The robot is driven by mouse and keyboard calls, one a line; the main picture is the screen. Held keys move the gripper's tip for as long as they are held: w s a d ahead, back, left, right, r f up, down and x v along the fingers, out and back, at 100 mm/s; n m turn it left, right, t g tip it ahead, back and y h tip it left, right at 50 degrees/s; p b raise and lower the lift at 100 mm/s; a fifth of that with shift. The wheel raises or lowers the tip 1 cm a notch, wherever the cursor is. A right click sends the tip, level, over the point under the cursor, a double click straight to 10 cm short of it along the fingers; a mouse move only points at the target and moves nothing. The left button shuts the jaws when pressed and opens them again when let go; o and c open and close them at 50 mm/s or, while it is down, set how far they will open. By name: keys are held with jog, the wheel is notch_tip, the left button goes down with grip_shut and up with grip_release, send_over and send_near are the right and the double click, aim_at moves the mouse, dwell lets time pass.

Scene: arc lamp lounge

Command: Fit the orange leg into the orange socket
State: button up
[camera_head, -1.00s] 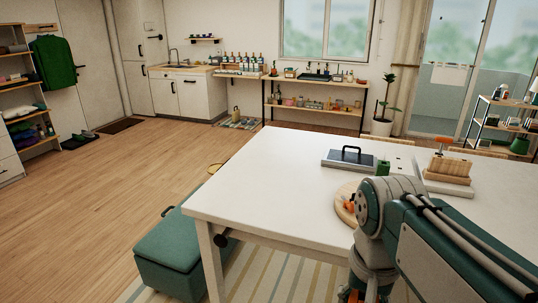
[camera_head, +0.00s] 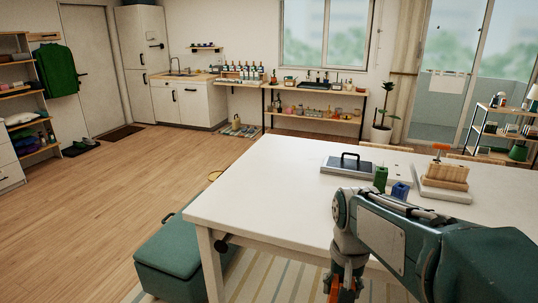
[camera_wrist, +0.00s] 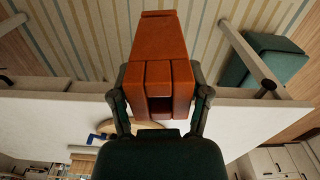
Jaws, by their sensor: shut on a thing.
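My gripper (camera_wrist: 160,100) is shut on the orange leg (camera_wrist: 158,50), which fills the space between the fingers in the wrist view. In the head view my gripper (camera_head: 343,283) hangs low by the table's near edge, with orange showing there. The round wooden board (camera_wrist: 130,126) lies on the table, partly hidden behind the gripper in the wrist view and behind my arm in the head view. I cannot make out the orange socket now.
A teal bench (camera_head: 175,250) stands at left. The table's left part is clear.

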jog(key=w+f+n, duration=0.1)
jog(key=w+f, duration=0.3)
jog(key=f, duration=0.4)
jog(key=w+f+n, duration=0.1)
jog(key=w+f, duration=0.4)
jog(key=f, duration=0.3)
jog(key=w+d+f, duration=0.1)
jog(key=w+f, duration=0.4)
jog(key=f, duration=0.3)
jog(key=shift+w+f+n, duration=0.15)
jog(key=shift+w+n, duration=0.05)
jog(key=shift+n, duration=0.2)
jog(key=shift+d, duration=0.1)
